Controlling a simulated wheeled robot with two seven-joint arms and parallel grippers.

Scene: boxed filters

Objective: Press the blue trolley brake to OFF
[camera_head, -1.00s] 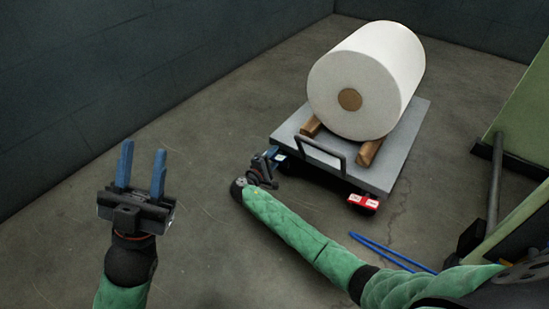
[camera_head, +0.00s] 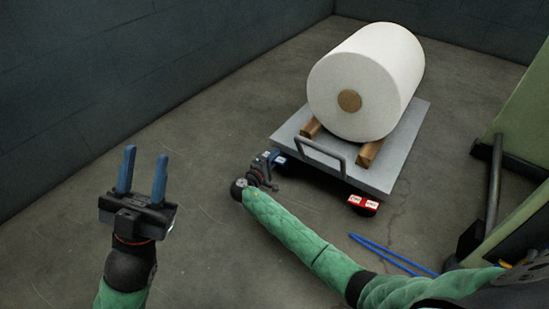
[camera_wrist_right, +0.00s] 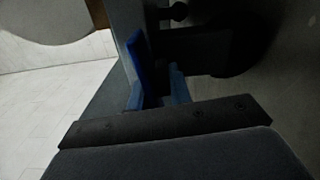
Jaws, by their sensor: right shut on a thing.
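The blue trolley brake (camera_head: 280,158) is at the near left corner of the grey trolley (camera_head: 388,178), low by the floor. It has a pale label, too small to read. My right gripper (camera_head: 270,160) is at the brake and partly covers it. In the right wrist view a deep blue plate (camera_wrist_right: 139,58), which looks like the brake, stands at my right gripper's fingers (camera_wrist_right: 158,88), which are shut on it. The exact contact is dark. My left gripper (camera_head: 144,168) is open and empty, well to the left of the trolley.
A red brake (camera_head: 363,202) with white labels is at the trolley's near right corner. A large white roll (camera_head: 378,75) rests on wooden chocks (camera_head: 370,153) on the trolley. A grey handle (camera_head: 320,152) stands at its front. Blue bars (camera_head: 390,252) lie on the floor. The left floor is clear.

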